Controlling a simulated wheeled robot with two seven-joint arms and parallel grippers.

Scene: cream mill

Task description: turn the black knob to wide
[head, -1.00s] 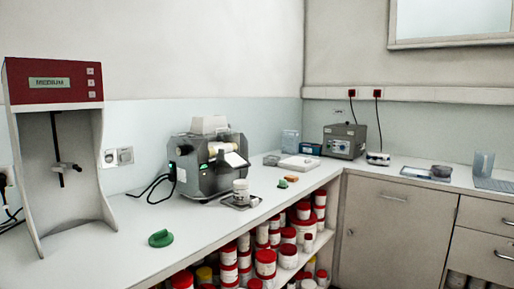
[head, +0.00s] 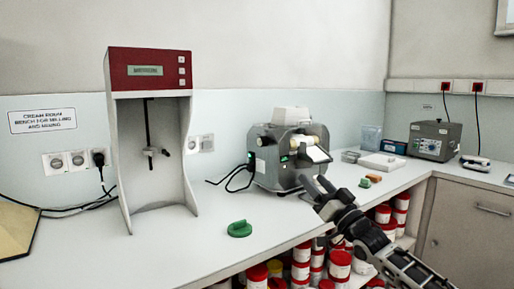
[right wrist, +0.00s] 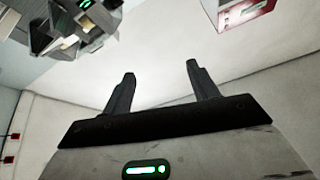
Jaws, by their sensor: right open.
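The grey mill (head: 272,165) stands on the white bench, with cream rollers and a small green light. A small dark shape (head: 251,158) sits on its left end; I cannot tell if this is the black knob, and no setting is readable. The mill also shows at the top left of the right wrist view (right wrist: 62,40), upside down. My right gripper (head: 312,186) is in front of the mill, open and empty, apart from it as far as I can tell. Its two fingers stand spread in the right wrist view (right wrist: 160,72). My left gripper is out of view.
A red-topped mixer (head: 150,70) stands to the left, its display small and blurred. A green object (head: 239,229) lies near the bench's front edge. Red-lidded jars (head: 340,264) fill the shelf below. A grey box (head: 434,140) stands back right.

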